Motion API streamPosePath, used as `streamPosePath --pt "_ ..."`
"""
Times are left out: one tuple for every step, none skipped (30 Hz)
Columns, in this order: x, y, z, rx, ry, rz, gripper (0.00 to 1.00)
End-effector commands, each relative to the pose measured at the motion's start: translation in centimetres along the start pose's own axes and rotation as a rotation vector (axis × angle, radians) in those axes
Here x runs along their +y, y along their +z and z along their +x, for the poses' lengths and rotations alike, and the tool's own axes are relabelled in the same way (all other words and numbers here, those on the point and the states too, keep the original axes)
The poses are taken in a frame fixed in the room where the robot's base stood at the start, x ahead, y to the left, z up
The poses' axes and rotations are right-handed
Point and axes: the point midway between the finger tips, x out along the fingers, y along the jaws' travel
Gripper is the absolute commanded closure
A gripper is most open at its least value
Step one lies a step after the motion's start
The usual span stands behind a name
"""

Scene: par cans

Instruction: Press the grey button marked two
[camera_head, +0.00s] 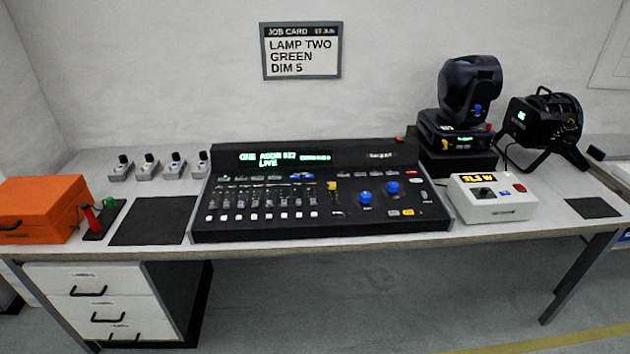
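A black lighting console (320,225) stands in the middle of the table. Its front carries a row of small pale buttons (239,217) below several faders. More small buttons (240,179) sit in a row above the faders. The markings are too small to read, so I cannot tell which grey button is marked two. The console's screen (285,159) shows green text, partly legible as "LIVE". My gripper is not in view, and nothing is seen touching the console.
A white box with an orange display (492,200) stands right of the console. A moving-head lamp (468,90) and a black par can (540,130) stand behind it. An orange case (38,210) and a dark mat (153,221) are at left. A job card (301,50) hangs above.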

Motion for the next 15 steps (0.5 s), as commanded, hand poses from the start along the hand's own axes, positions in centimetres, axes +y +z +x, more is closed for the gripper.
streamPosePath --pt "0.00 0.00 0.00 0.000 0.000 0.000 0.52" --pt "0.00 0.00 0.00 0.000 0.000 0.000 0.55" --pt "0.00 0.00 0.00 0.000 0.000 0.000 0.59" --pt "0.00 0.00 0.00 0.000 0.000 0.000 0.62" --pt "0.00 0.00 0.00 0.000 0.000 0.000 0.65" --pt "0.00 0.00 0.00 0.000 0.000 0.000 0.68" --pt "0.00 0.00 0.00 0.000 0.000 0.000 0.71" --pt "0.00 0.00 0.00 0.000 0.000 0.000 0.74" --pt "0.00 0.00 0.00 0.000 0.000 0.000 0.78" --pt "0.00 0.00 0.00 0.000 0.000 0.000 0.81" --pt "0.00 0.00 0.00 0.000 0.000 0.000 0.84" --pt "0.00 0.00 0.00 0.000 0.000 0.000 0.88" --pt "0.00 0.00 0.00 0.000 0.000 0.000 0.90" --pt "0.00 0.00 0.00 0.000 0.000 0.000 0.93" --pt "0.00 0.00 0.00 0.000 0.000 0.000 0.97"
